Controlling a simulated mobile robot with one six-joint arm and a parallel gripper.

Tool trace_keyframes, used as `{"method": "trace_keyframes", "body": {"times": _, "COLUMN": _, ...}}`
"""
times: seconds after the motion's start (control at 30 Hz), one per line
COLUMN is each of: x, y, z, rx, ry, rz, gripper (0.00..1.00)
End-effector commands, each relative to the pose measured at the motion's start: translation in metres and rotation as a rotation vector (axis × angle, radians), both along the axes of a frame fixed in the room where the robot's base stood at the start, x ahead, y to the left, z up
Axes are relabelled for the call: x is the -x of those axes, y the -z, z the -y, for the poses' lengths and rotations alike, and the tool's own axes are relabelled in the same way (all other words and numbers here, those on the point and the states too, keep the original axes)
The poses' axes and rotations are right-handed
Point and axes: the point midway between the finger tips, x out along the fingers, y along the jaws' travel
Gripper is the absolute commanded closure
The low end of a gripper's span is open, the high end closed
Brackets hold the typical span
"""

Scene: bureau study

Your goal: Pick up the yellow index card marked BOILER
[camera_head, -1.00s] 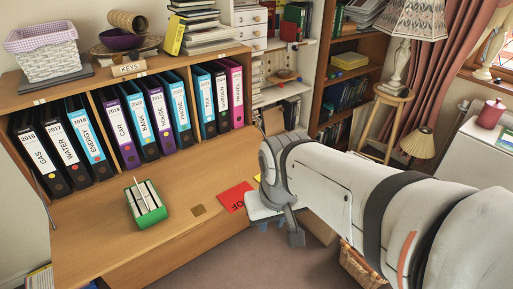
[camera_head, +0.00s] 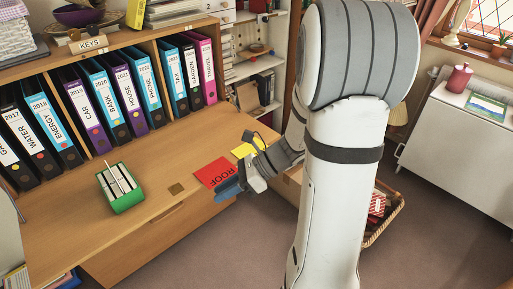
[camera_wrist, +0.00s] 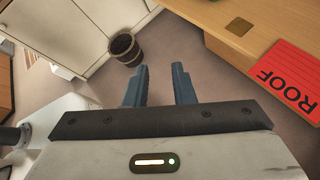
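A yellow card (camera_head: 243,150) lies on the desk's right part in the head view, partly hidden by my wrist; I cannot read any marking on it. A red card marked ROOF (camera_head: 213,172) lies beside it, and it also shows at the right of the wrist view (camera_wrist: 291,84). My gripper (camera_head: 228,189) is at the desk's front edge, nearer the camera than the yellow card. In the wrist view my gripper (camera_wrist: 160,68) has its two blue fingers apart with nothing between them, over the floor. The yellow card does not show there.
Ring binders (camera_head: 112,105) line the back. A wicker basket (camera_head: 385,226) is on the floor at right. A bin (camera_wrist: 124,48) shows below.

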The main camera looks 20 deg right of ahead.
Motion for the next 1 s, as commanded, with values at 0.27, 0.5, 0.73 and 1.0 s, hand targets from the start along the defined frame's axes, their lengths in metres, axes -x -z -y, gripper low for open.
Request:
{"method": "trace_keyframes", "body": {"times": 0.27, "x": -0.089, "y": 0.062, "z": 0.095, "rx": -0.629, "ry": 0.749, "rz": -0.491, "gripper": 0.77}}
{"method": "trace_keyframes", "body": {"times": 0.5, "x": -0.112, "y": 0.119, "z": 0.190, "rx": -1.073, "ry": 1.142, "rz": -0.698, "gripper": 0.77}}
{"method": "trace_keyframes", "body": {"times": 0.73, "x": -0.114, "y": 0.138, "z": 0.220, "rx": -1.218, "ry": 1.247, "rz": -0.740, "gripper": 0.77}}
{"method": "trace_keyframes", "body": {"times": 1.0, "x": -0.136, "y": 0.138, "z": 0.211, "rx": -1.216, "ry": 1.245, "rz": -0.738, "gripper": 0.77}}
